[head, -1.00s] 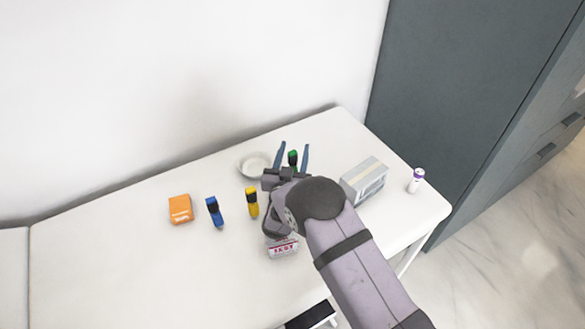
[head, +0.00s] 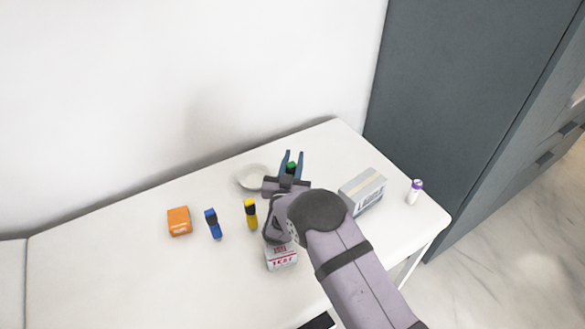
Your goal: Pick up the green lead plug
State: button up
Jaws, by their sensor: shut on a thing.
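The lower part of the plug is hidden by the gripper body. I cannot tell whether the plug touches the table.
A white dish (head: 246,179) is just left of the gripper. A grey-white box (head: 364,192) and a purple-capped bottle (head: 414,192) stand right. A labelled box (head: 281,258) is partly under my arm. An orange box (head: 179,221) is far left. The white table's (head: 110,262) front left is clear.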

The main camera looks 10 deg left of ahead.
notch_tip(320, 180, up, 10)
jog(key=shift+b, duration=0.4)
dwell(0.3)
